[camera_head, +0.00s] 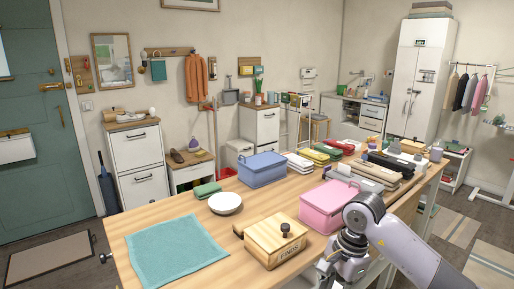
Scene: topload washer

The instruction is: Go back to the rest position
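A grey arm of mine (395,245) comes in at the bottom right, bent over the near right part of the wooden table (165,205). Its upper joint is close to the pink bin (326,205) in the picture; I cannot tell whether they touch. The arm runs down out of the bottom edge, and no gripper fingers show on it. My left arm and gripper are not in view. No object is seen held.
The table holds a teal cloth (173,252), white bowl (225,203), wooden lidded box (272,240), blue bin (262,169) and several folded-cloth stacks (370,173). Cabinets (137,163) line the wall. Bare floor shows left, beside a door mat (48,258).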

